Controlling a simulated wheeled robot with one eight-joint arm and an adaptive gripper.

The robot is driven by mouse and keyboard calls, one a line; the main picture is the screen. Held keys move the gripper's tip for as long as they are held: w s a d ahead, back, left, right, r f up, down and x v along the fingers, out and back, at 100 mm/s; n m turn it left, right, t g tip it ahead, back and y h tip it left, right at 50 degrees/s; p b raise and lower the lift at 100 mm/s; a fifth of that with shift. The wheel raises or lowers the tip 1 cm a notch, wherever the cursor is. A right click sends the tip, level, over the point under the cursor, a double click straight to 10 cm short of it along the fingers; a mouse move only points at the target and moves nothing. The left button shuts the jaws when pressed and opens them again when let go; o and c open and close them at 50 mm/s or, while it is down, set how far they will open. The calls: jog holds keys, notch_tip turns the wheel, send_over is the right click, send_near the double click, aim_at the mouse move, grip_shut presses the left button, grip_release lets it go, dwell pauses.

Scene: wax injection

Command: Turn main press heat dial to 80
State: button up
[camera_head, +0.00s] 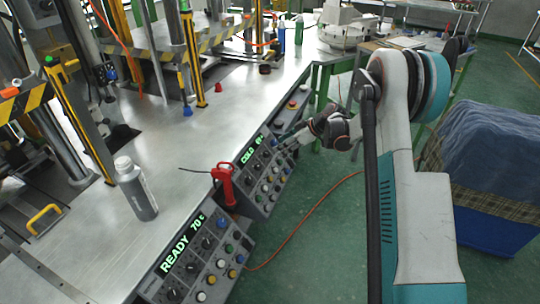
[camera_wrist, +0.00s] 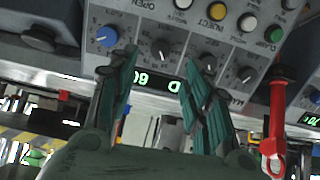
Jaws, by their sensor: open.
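Two control panels line the front edge of the metal bench in the head view. The far panel (camera_head: 262,172) has a green display (camera_head: 252,153) reading COLD and a number that looks like 60. The near panel (camera_head: 202,262) has a display (camera_head: 183,246) reading READY 70 C. My gripper (camera_head: 279,142) is at the far panel. In the wrist view my gripper (camera_wrist: 158,66) is open and empty, its fingers spread before a black dial (camera_wrist: 162,50). A blue dial (camera_wrist: 107,36) is left of it, more black dials (camera_wrist: 245,75) right. I cannot tell which is the heat dial.
A red-handled tool (camera_head: 224,183) hangs between the panels; its red part also shows in the wrist view (camera_wrist: 272,118). A grey bottle (camera_head: 136,190) stands on the bench (camera_head: 175,150). A blue-covered bin (camera_head: 495,150) is at right. An orange cable (camera_head: 305,222) crosses the green floor.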

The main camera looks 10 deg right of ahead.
aim_at(268, 153)
jog(key=b+x, duration=0.2)
jog(key=x, duration=0.6)
jog(key=shift+w+a+f, duration=0.15)
jog(key=shift+a+f, duration=0.05)
jog(key=shift+c, duration=0.5)
jog(key=c, duration=1)
